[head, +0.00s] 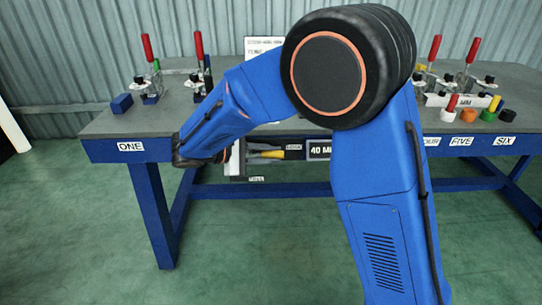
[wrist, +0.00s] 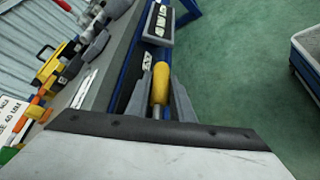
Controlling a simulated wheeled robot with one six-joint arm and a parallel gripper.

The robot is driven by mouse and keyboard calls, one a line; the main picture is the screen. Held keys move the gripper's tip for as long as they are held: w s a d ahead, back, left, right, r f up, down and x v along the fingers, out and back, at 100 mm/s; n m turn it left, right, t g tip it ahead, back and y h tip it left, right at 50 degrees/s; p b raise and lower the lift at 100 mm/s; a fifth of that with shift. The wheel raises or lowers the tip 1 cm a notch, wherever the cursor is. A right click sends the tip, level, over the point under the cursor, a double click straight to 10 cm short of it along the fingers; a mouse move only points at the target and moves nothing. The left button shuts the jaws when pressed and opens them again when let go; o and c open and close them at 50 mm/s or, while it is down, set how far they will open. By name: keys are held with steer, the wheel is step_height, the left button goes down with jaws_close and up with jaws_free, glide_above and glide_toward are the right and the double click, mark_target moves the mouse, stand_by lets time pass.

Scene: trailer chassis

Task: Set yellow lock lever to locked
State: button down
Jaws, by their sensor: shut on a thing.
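The yellow lock lever (head: 272,155) is at the front edge of the workbench, below its top, partly hidden by my gripper and arm in the head view. In the wrist view its yellow handle (wrist: 160,82) lies between my two grey fingers. My gripper (wrist: 160,98) is shut on the handle. The gripper also shows small in the head view (head: 264,150), reaching in from the left. A small label that seems to read LOCK (head: 293,147) is just right of the lever. Another small label (head: 256,180) is below; its text is too small to read surely.
The workbench (head: 110,122) carries red-handled clamps (head: 148,48) at left and more at right. A blue block (head: 121,103) and several coloured cups (head: 467,115) stand on top. The green floor in front is clear.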

steer(key=c, duration=1.5)
jaws_free()
steer(key=shift+c, duration=0.2)
